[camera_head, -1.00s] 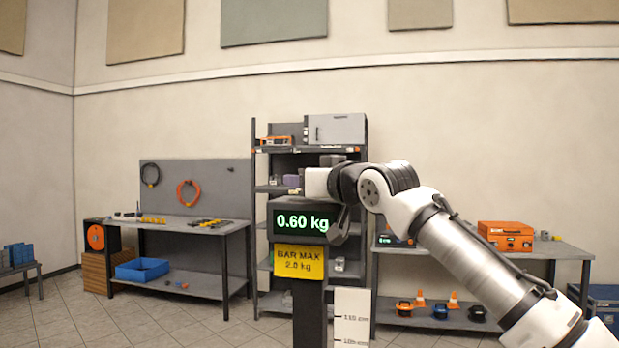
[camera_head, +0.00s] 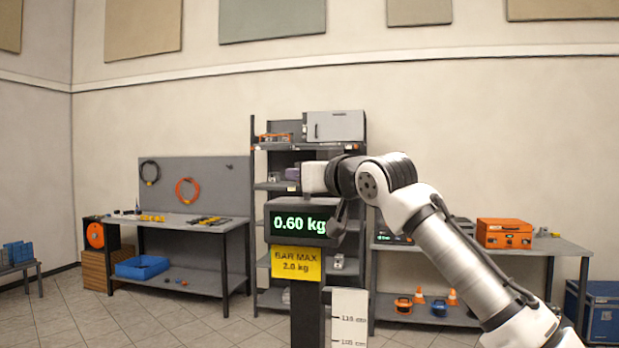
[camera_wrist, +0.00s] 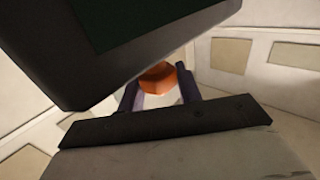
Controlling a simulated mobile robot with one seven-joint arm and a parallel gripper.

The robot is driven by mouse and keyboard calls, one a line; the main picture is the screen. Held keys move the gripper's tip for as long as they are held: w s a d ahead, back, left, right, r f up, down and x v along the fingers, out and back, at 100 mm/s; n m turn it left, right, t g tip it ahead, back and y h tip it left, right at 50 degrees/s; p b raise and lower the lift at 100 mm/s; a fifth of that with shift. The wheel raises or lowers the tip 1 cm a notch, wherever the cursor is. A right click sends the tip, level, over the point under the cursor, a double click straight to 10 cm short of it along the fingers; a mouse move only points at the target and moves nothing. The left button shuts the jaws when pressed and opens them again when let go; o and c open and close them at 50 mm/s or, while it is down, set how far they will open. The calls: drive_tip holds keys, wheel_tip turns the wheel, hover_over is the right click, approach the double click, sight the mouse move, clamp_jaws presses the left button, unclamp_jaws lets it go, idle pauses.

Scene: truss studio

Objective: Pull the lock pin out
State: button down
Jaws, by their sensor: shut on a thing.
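In the wrist view my gripper (camera_wrist: 158,90) has its two dark fingers on either side of an orange knob-like piece (camera_wrist: 160,75). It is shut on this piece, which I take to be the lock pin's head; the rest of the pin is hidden. The pin cannot be made out there.
A yellow sign (camera_head: 296,264) reading BAR MAX 2.0 kg hangs below the display on a dark post. A white height scale (camera_head: 348,325) stands beside it. Behind are a shelf rack (camera_head: 254,200), a left bench (camera_head: 190,226) and a right bench (camera_head: 555,247).

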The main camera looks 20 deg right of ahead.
drive_tip(key=shift+a+r+p, duration=0.3)
drive_tip(key=shift+a+r, duration=0.05)
drive_tip(key=shift+r, duration=0.2)
drive_tip(key=shift+a+r+p, duration=0.25)
drive_tip(key=shift+a+r, duration=0.05)
drive_tip(key=shift+r, duration=0.2)
drive_tip(key=shift+d+r+p, duration=0.15)
drive_tip(key=shift+d+p, duration=0.3)
drive_tip(key=c, duration=1.1)
unclamp_jaws()
drive_tip(key=shift+o, duration=0.5)
drive_tip(key=shift+d, duration=0.1)
drive_tip(key=shift+d, duration=0.1)
drive_tip(key=shift+s, duration=0.1)
